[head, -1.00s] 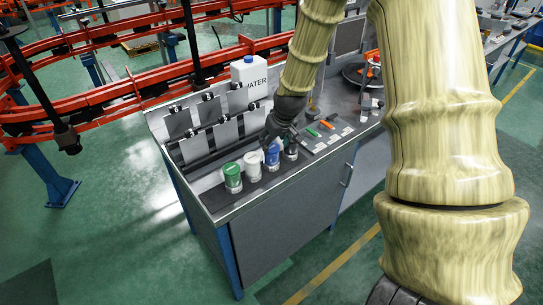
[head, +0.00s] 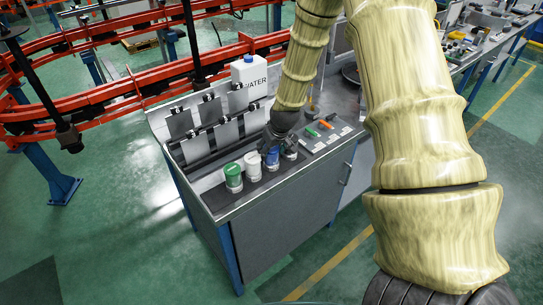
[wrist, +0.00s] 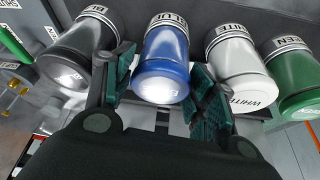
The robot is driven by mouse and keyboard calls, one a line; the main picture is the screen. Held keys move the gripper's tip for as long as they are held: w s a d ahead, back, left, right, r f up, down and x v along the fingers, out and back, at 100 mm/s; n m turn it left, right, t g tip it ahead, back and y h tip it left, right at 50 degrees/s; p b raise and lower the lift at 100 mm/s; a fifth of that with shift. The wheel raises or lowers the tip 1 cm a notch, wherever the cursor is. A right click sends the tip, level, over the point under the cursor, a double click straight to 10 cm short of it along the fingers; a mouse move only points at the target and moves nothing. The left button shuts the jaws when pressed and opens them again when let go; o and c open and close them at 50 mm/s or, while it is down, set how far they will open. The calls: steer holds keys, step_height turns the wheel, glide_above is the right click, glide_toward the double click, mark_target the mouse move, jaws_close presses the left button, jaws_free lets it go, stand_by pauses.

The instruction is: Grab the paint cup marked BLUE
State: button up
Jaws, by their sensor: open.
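The blue paint cup (wrist: 163,60) with a white lettered band stands in a row in the wrist view, between a black cup (wrist: 80,50) and a white cup (wrist: 238,62). In the head view the blue cup (head: 272,158) is third from the left. My gripper (wrist: 165,85) is open, with one green-padded finger on each side of the blue cup. I cannot tell whether either pad touches it. In the head view my gripper (head: 279,136) is directly behind and above the blue cup, its fingers mostly hidden.
A green cup (head: 233,177) stands at the row's left end. A white water jug (head: 250,80) and several grey panels (head: 227,132) stand behind the row. Small tools and labels (head: 327,132) lie to the right. The bench's front edge is close to the cups.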

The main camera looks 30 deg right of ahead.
steer(key=c, duration=0.9)
steer(key=shift+r, duration=0.2)
